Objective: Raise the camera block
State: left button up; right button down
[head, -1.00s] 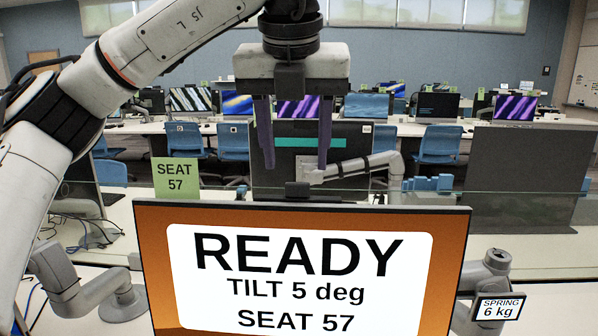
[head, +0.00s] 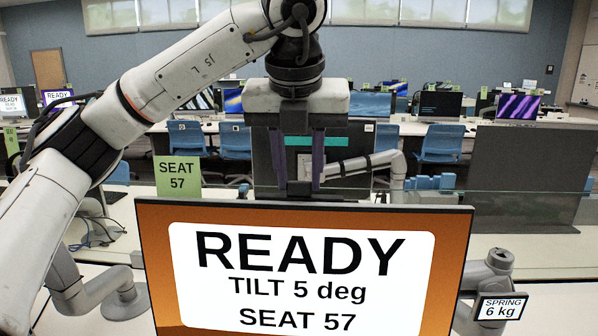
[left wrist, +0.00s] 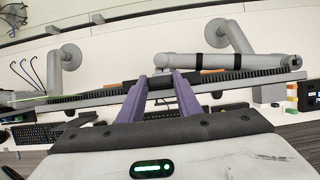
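The camera block (head: 299,188) is a small dark block at the middle of the monitor's (head: 152,260) top edge. The orange monitor screen reads "READY, TILT 5 deg, SEAT 57". My left gripper (head: 299,191) reaches down from above, with one purple finger on each side of the block. The fingers look closed against its sides. In the left wrist view the dark block (left wrist: 160,83) sits between the two fingertips, at the monitor's long edge. I cannot see any gap under the block. My right gripper is in neither view.
A green "SEAT 57" card (head: 177,176) stands left, behind the monitor. A grey monitor arm (head: 365,165) is behind my left gripper. A "SPRING 6 kg" tag (head: 501,308) is at the lower right. A dark panel (head: 530,180) stands at the right.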

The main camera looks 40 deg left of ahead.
aim_at(299, 182)
pick_arm(q)
jog(key=shift+w+a+r, duration=0.1)
jog(key=shift+w+r, duration=0.05)
jog(key=shift+r, duration=1.6)
grip_shut()
jog(key=o, duration=1.2)
grip_release()
jog(key=v, duration=1)
jog(key=shift+r, duration=0.15)
